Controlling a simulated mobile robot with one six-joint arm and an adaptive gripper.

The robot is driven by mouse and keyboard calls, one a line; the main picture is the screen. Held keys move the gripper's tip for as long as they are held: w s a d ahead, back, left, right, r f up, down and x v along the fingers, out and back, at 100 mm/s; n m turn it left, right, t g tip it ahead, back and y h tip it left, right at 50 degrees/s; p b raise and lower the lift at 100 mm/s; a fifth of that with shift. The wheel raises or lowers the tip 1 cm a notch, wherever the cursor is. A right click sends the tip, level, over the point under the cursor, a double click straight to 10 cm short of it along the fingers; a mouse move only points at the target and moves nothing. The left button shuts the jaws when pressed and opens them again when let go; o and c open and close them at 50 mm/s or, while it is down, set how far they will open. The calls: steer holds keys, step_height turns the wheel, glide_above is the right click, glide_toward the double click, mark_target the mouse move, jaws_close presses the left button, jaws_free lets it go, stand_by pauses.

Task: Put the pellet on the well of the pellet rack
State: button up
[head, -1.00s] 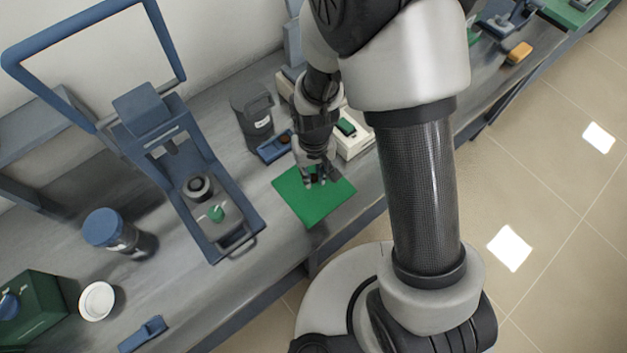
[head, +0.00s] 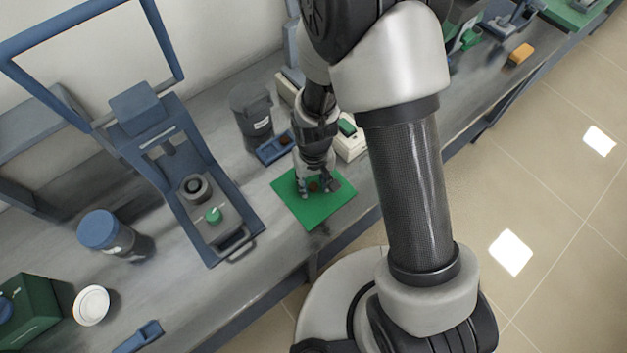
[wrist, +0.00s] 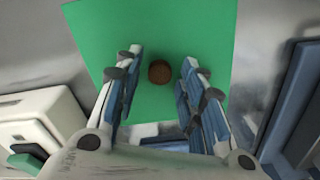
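A small brown round pellet (wrist: 159,71) lies on a green mat (wrist: 205,25) in the wrist view. The pellet also shows in the head view (head: 313,187). My gripper (wrist: 161,62) is open, with one finger on each side of the pellet and a gap to it on both sides. In the head view my gripper (head: 316,190) is low over the mat. A small blue tray (head: 268,155) with a brown spot in it, which looks like the pellet rack, sits just behind the mat. Its wells cannot be made out clearly.
A white device (head: 352,148) with a green top stands close behind the mat. A dark canister (head: 250,112) stands behind the blue tray. A blue press (head: 243,205) is left of the mat. The bench's front edge is near the mat.

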mark_target(314, 186)
steer(key=shift+r, duration=0.15)
step_height(314, 186, up, 12)
steer(key=p, duration=0.4)
